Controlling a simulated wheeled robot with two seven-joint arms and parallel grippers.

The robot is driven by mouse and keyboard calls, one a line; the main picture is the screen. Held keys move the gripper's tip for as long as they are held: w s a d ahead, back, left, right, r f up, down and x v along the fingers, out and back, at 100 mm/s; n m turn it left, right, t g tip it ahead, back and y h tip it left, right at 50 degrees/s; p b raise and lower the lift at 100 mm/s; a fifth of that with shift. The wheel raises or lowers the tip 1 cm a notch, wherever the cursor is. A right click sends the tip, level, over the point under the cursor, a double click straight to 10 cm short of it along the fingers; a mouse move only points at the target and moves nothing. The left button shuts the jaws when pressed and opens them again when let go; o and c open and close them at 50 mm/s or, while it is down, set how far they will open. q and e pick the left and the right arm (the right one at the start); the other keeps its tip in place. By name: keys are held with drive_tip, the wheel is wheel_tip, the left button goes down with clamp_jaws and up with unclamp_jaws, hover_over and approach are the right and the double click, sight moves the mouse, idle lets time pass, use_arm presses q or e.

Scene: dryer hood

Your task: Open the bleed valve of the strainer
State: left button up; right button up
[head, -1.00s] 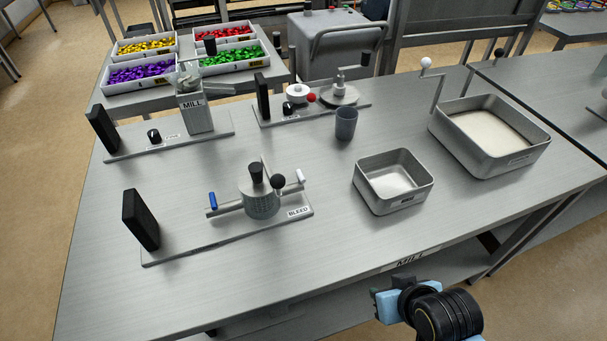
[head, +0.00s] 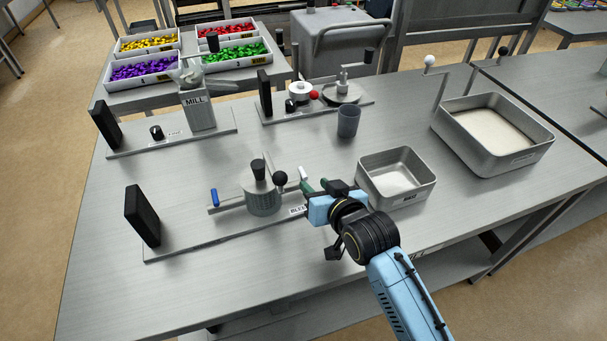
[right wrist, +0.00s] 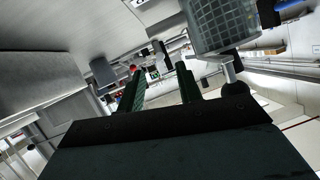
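The strainer (head: 263,200) is a grey meshed cylinder with a black-topped knob, on a plate at the front of the table. My right gripper (head: 317,185) is open just right of the white-tipped lever; contact cannot be told. In the right wrist view its green fingers (right wrist: 160,77) stand apart and empty, with the strainer (right wrist: 222,25) at upper right. My left gripper is out of view.
A small metal pan (head: 397,205) stands close right of my right gripper, with a larger pan (head: 493,170) farther right. A grey cup (head: 348,121), the mill (head: 198,112) and another station stand behind. A black upright panel (head: 142,216) is left of the strainer.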

sight(306, 177)
drive_tip(key=b+x, duration=0.1)
drive_tip(key=x, duration=0.6)
drive_tip(key=shift+w+a+f, duration=0.1)
drive_tip(key=shift+w+f, duration=0.05)
drive_tip(key=shift+w, duration=0.15)
clamp_jaws()
